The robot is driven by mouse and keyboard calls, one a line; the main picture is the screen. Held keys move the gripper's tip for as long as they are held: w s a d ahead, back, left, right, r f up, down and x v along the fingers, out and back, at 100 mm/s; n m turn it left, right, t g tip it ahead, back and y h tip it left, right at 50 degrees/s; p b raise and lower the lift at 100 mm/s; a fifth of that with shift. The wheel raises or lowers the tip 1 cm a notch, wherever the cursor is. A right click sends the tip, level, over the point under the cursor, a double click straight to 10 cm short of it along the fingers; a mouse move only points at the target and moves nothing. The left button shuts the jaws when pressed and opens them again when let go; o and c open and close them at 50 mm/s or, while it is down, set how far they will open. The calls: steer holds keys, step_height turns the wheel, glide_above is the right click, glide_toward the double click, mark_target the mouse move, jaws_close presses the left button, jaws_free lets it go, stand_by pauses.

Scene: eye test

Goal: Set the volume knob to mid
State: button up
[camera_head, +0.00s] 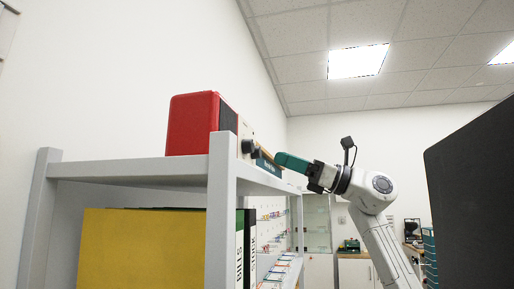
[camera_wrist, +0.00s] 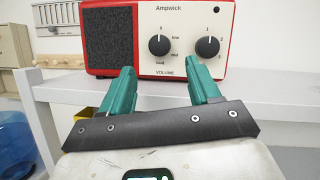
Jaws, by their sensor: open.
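A red radio marked Ampwick (camera_head: 192,124) stands on the grey shelf; its front shows in the wrist view (camera_wrist: 182,10). Its volume knob (camera_wrist: 159,45) is black and round, above the word VOLUME. Small marks 0, low, mid and loud run around it from the top down the right side. A light pointer line on it seems to point up near 0, but is too small to be sure. My gripper (camera_wrist: 163,72) is open and empty, its green fingers apart, below and in front of the volume knob. In the head view my gripper (camera_head: 278,158) is near the radio's front.
A second black knob (camera_wrist: 207,47) with marks 1, 2, 3 sits right of the volume knob. The shelf (camera_wrist: 262,92) runs under the radio. Yellow (camera_head: 140,245) and dark binders (camera_head: 246,240) stand on the lower shelf. A dark panel (camera_head: 475,190) stands at the right.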

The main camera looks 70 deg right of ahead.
mark_target(253, 148)
steer(key=p+x, duration=0.2)
steer(key=x, duration=0.5)
steer(key=shift+w+a, duration=0.1)
steer(key=shift+w, duration=0.1)
steer(key=c, duration=1)
